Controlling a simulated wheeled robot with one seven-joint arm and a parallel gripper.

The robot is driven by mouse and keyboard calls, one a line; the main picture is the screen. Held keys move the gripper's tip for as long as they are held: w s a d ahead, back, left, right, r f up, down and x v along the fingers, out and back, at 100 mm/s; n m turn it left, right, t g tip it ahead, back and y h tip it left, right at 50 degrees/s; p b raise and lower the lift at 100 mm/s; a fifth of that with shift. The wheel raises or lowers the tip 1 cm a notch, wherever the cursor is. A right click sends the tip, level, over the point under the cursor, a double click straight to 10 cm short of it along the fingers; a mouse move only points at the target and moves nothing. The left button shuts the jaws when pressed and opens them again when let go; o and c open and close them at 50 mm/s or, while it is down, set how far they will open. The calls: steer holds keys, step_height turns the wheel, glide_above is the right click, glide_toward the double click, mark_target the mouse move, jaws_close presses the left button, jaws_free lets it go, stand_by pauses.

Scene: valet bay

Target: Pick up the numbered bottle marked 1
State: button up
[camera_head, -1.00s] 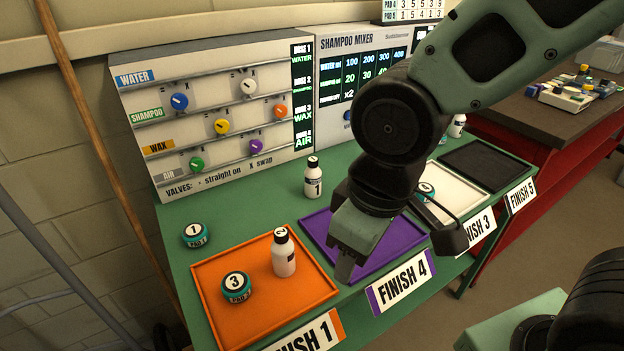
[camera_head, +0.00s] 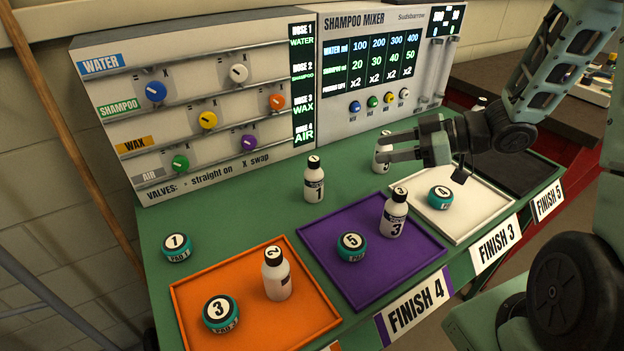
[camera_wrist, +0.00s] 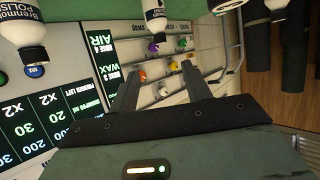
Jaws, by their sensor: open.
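The bottle marked 1 (camera_head: 315,180) is white with a black cap and stands upright on the green bench, behind the gap between the orange and purple trays. My gripper (camera_head: 382,147) is open, with its fingers pointing left in the head view, to the right of that bottle and apart from it. Another white bottle (camera_head: 382,160) shows at the fingertips, partly hidden, its number not readable. In the wrist view my open fingers (camera_wrist: 160,68) have no bottle between them. White bottles show upside down along its top edge, one at left (camera_wrist: 22,42); their numbers cannot be read.
The orange tray (camera_head: 190,290) holds bottle 2 (camera_head: 277,275) and pad 3 (camera_head: 221,312). The purple tray (camera_head: 350,290) holds bottle 3 (camera_head: 394,215) and pad 5 (camera_head: 351,246). A white tray (camera_head: 480,215) holds a pad. The valve panel (camera_head: 200,85) and shampoo mixer (camera_head: 335,110) stand behind.

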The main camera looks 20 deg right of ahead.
mark_target(314, 159)
steer(key=x, duration=1.7)
steer(key=shift+b, duration=0.3)
steer(key=shift+d, duration=0.1)
steer(key=shift+c, duration=0.3)
jaws_close()
